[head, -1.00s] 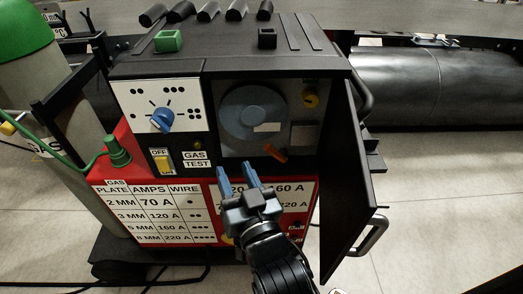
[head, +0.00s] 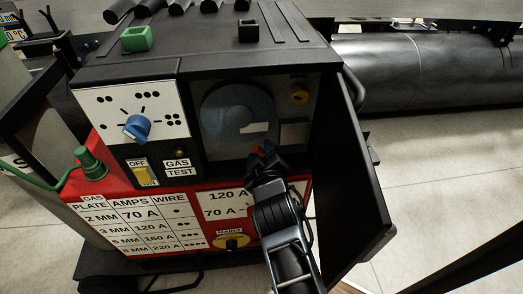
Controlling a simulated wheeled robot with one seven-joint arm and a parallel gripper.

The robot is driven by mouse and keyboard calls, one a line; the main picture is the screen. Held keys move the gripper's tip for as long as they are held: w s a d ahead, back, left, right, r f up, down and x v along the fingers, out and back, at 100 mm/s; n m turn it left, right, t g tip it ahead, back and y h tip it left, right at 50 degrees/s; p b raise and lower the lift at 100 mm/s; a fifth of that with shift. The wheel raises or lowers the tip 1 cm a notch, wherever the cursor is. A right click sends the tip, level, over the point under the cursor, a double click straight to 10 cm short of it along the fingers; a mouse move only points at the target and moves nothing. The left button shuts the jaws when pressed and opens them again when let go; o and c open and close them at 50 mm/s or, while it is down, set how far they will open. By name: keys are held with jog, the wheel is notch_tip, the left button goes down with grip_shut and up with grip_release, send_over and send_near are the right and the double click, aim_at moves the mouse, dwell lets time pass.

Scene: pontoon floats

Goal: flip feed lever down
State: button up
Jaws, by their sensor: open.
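The feed lever is the small orange-red lever (head: 259,150) low inside the open compartment of the welding machine (head: 190,65). Only a bit of it shows, because my gripper (head: 263,150) is right at it and hides the rest. My gripper reaches into the lower front of the compartment, with its fingers open around or beside the lever. I cannot tell whether they touch it. The lever's exact tilt is hidden.
The compartment door (head: 355,180) stands open to the right of my arm. A blue dial (head: 137,127) and a yellow switch (head: 142,175) are on the left panel.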

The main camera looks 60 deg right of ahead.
jog(key=shift+w+d+f, duration=0.15)
jog(key=shift+w+d, duration=0.1)
jog(key=shift+d, duration=0.05)
jog(key=shift+c, duration=0.2)
grip_shut()
dwell(0.3)
